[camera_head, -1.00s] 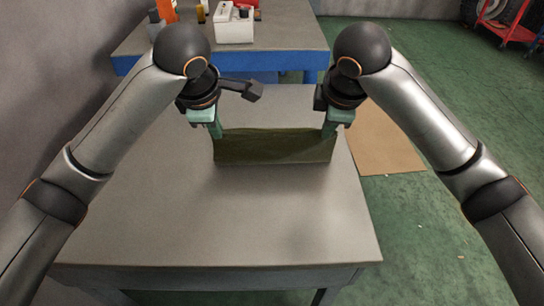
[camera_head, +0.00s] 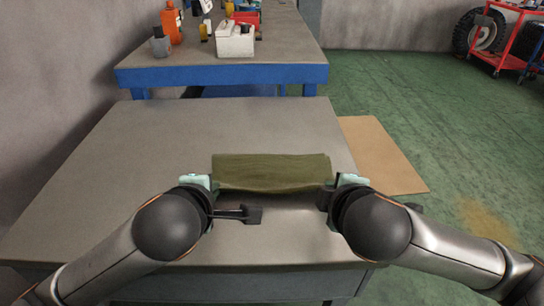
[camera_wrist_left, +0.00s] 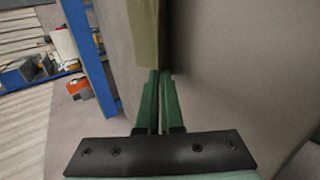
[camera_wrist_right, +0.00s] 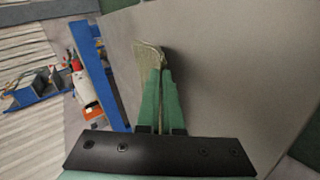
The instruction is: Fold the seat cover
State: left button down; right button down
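The seat cover (camera_head: 270,171) is an olive-green cloth, a narrow folded strip across the middle of the grey table (camera_head: 110,190) in the head view. My left gripper (camera_head: 207,184) is at its left end and my right gripper (camera_head: 336,182) at its right end. In the left wrist view the cloth (camera_wrist_left: 147,30) runs up from the nearly closed fingers (camera_wrist_left: 159,75). In the right wrist view the cloth (camera_wrist_right: 149,58) passes between the fingers (camera_wrist_right: 160,75). Both grippers look shut on its ends. The cover's near underside is in shadow, so its contact with the table is unclear.
A blue-edged workbench (camera_head: 225,72) stands behind the table, with a white box (camera_head: 235,40) and an orange item (camera_head: 171,24) on it. A brown sheet (camera_head: 382,155) lies on the green floor at the right. The table around the cover is clear.

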pick_arm(q)
jog(key=c, duration=1.5)
grip_release()
jog(key=shift+c, duration=0.2)
pick_arm(e)
jog(key=c, duration=1.5)
grip_release()
jog(key=shift+c, duration=0.2)
